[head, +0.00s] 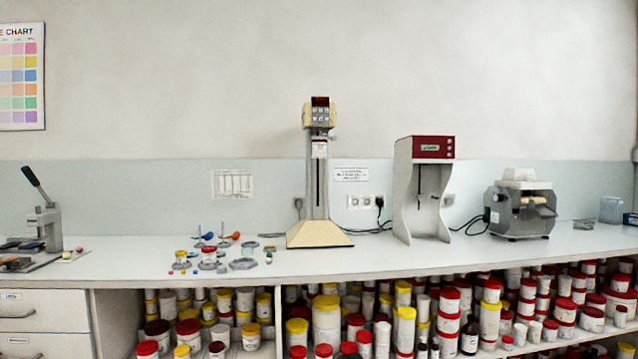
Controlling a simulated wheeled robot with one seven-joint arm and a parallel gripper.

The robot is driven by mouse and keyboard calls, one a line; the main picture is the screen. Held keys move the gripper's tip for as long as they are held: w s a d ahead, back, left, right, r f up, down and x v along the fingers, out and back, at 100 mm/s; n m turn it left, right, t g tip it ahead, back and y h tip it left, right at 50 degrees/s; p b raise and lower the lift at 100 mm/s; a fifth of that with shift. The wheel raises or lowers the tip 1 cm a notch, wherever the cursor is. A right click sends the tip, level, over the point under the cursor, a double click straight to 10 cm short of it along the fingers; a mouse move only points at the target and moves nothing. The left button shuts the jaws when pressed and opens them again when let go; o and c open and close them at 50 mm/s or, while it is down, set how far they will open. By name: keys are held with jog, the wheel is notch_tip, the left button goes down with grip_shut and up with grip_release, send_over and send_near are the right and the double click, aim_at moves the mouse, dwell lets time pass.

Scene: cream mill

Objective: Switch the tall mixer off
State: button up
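The tall mixer (319,185) stands upright on the white counter, near the middle of the head view. It has a cream wedge-shaped base, a grey column and a cream head. The head carries a control panel (320,113) with several light buttons and a dark display with a reddish tint on top. I cannot read the display or tell from it whether the mixer runs. My gripper is not in view.
A white mixer with a dark red panel (424,188) stands right of the tall mixer, and a grey machine (521,207) farther right. Small glassware (243,263) lies to the left. A lever press (45,217) is at far left. Jars (327,318) fill the shelves below. Counter space (130,262) is clear.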

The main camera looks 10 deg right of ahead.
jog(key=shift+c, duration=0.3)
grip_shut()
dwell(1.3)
